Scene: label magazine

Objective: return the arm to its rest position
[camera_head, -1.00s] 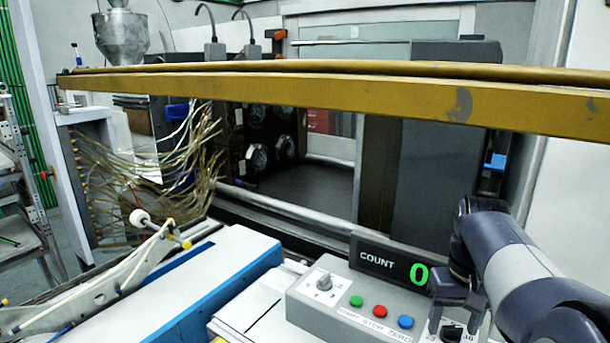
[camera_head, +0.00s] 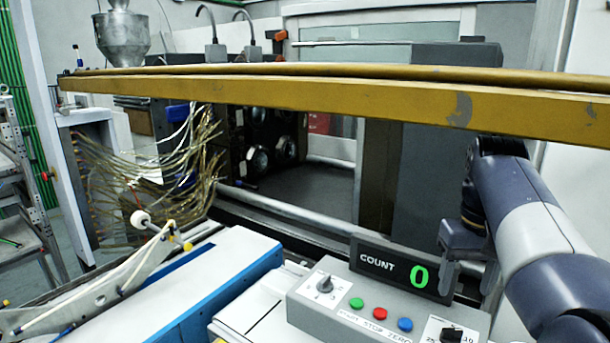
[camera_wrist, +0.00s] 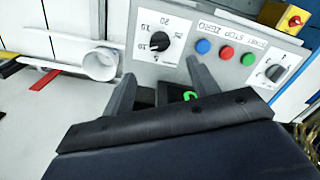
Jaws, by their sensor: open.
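My gripper (camera_head: 466,275) is at the right in the head view, pointing down above and beside the grey control box (camera_head: 330,318). Its two fingers are apart with nothing between them. In the wrist view my gripper (camera_wrist: 160,80) shows two spread fingers over the control box, with part of the green count digit visible below them. The count display (camera_head: 402,270) reads 0. A black selector dial (camera_head: 452,335) sits at the right end of the box and also shows in the wrist view (camera_wrist: 160,41).
Green, red (camera_head: 379,313) and blue buttons and a grey knob (camera_head: 324,284) are on the box. A long yellow beam (camera_head: 300,91) crosses above. A white and blue machine cover (camera_head: 210,285) lies left.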

